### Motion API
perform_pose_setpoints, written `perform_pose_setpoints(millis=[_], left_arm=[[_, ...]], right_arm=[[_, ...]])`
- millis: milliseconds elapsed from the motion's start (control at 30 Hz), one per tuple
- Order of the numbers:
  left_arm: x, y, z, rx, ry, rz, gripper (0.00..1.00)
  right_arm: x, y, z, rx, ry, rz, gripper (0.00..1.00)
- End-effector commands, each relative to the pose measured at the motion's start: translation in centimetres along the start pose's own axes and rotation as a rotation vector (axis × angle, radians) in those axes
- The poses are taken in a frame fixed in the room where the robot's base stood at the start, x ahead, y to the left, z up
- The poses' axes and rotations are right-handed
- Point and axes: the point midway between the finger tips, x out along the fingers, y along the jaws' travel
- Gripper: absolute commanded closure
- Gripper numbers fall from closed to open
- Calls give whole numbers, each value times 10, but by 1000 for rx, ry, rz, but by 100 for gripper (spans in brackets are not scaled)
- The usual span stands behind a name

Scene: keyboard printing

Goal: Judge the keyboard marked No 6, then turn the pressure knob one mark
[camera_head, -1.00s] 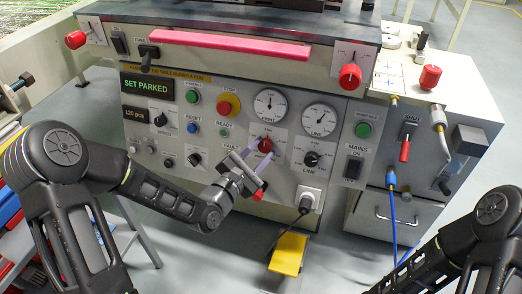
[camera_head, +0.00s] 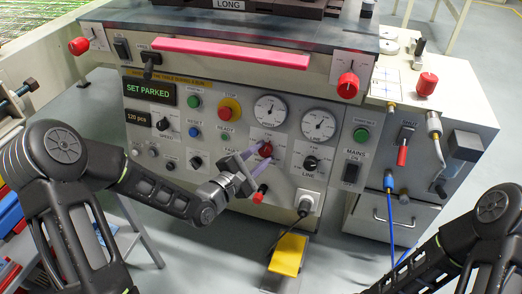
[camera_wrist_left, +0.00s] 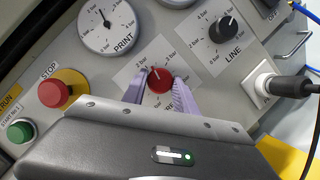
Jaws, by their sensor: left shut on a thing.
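The red pressure knob (camera_head: 266,149) sits on a white scale plate on the machine's front panel, below the print gauge (camera_head: 270,109). My left gripper (camera_wrist_left: 159,88) is shut on it, one pale purple finger on each side in the left wrist view. There the knob (camera_wrist_left: 159,76) shows a white pointer line toward the upper part of its bar scale; the exact mark is too small to tell. My left gripper also shows in the head view (camera_head: 253,158). No keyboard marked No 6 can be made out. My right gripper is out of frame.
The black line knob (camera_head: 311,163) and a plugged socket (camera_head: 306,204) are right of the red knob. A red stop button (camera_head: 230,108) is to the upper left. A pink bar (camera_head: 232,53) runs along the top edge. A yellow pedal (camera_head: 289,254) is on the floor.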

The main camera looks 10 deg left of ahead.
Motion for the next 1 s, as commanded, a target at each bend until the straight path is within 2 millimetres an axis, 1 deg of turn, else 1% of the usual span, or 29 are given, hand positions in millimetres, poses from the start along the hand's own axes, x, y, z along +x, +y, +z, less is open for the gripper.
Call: perform_pose_setpoints(millis=[33,100,400,633,967,1000], left_arm=[[0,4,2,31,1,-14,100],[0,4,3,79,1,-35,100],[0,3,1,241,1,-103,100],[0,2,0,288,0,-124,100],[0,1,0,291,0,-125,100],[0,1,0,291,0,-125,64]], right_arm=[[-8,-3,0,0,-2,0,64],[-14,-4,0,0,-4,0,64],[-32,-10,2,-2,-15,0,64],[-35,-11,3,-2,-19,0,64],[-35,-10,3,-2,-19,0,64],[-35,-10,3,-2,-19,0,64]])
